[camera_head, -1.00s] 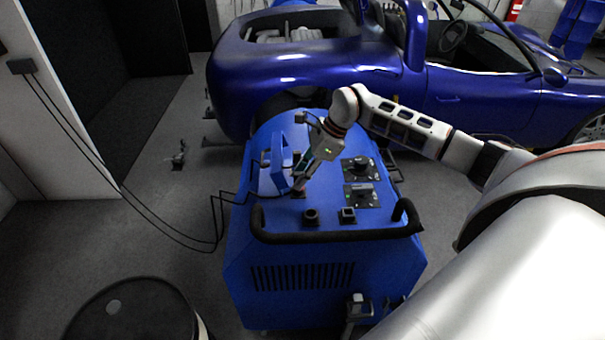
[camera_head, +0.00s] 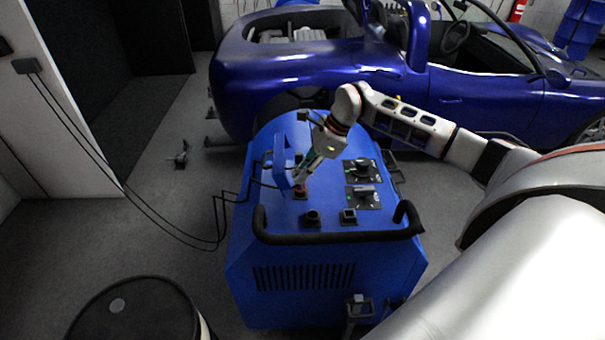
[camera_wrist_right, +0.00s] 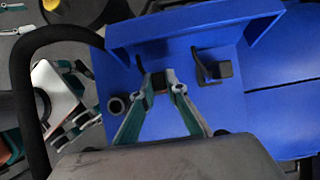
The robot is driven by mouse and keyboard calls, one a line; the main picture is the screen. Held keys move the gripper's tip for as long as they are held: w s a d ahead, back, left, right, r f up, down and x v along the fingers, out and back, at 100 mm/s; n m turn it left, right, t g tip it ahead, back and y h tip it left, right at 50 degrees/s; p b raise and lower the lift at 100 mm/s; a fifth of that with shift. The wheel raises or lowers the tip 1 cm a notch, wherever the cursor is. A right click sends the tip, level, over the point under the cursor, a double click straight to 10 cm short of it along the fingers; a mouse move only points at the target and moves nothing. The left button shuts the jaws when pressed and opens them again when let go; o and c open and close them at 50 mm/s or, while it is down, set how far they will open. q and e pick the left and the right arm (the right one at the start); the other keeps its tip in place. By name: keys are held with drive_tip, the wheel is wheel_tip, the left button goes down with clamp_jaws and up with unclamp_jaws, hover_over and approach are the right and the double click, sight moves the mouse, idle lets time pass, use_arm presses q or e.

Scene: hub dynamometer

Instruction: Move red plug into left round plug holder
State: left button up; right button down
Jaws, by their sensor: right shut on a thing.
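My right gripper (camera_head: 304,178) reaches down over the top of the blue machine, beside its upright blue panel. Its teal-sided fingers are shut on the red plug (camera_head: 300,192), which shows as a small reddish piece at the fingertips and looks close to the machine top. In the right wrist view the fingertips (camera_wrist_right: 162,80) close around a dark brownish piece, mostly hidden. A black round holder (camera_head: 312,216) stands nearer the front handle; it also shows in the wrist view (camera_wrist_right: 116,105). What seem to be my left gripper's teal fingers show at the left of the wrist view, unclear.
A black handle rail (camera_head: 335,237) runs along the machine's front edge. A square black socket (camera_head: 348,216) and two knob plates (camera_head: 363,197) lie to the right. The blue panel (camera_head: 283,160) stands close left of the gripper. Thin black cables hang at the left.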

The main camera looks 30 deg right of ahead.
drive_tip(key=shift+r+p, duration=1)
drive_tip(key=shift+r, duration=0.45)
drive_tip(key=shift+s, duration=0.15)
drive_tip(key=s+a, duration=0.2)
drive_tip(key=s, duration=0.8)
drive_tip(key=shift+a, duration=0.4)
idle(0.4)
drive_tip(key=shift+f, duration=0.1)
drive_tip(key=shift+f+b, duration=0.35)
drive_tip(key=shift+f, duration=0.05)
drive_tip(key=shift+f+b, duration=0.65)
drive_tip(key=shift+f, duration=0.15)
idle(0.5)
